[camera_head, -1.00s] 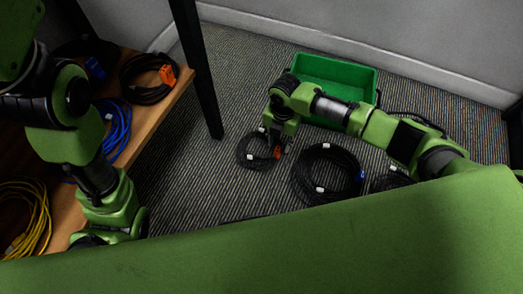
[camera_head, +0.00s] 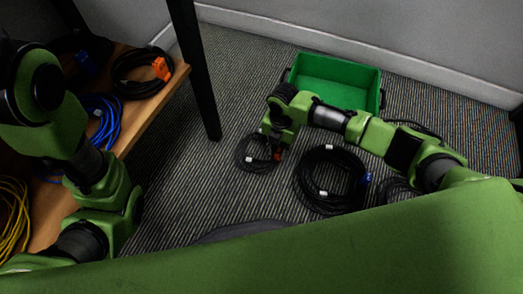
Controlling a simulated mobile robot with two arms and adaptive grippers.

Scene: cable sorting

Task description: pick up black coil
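A small black coil (camera_head: 244,164) with an orange plug (camera_head: 277,155) lies on the carpet left of the middle. My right gripper (camera_head: 271,147) points down at its right edge, close to the plug. I cannot tell whether its fingers touch or hold the coil. A larger black coil (camera_head: 300,185) with a blue plug (camera_head: 367,179) lies to the right. Another black coil (camera_head: 394,190) lies farther right, partly hidden by my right arm. A black coil (camera_head: 125,84) with an orange plug (camera_head: 161,69) sits on the wooden shelf. My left gripper is not visible.
A green bin (camera_head: 338,75) stands by the wall behind my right arm. The wooden shelf (camera_head: 150,112) at left also holds blue cable (camera_head: 102,123) and yellow cable (camera_head: 12,215). A dark post (camera_head: 197,75) stands at its edge. The carpet between shelf and small coil is clear.

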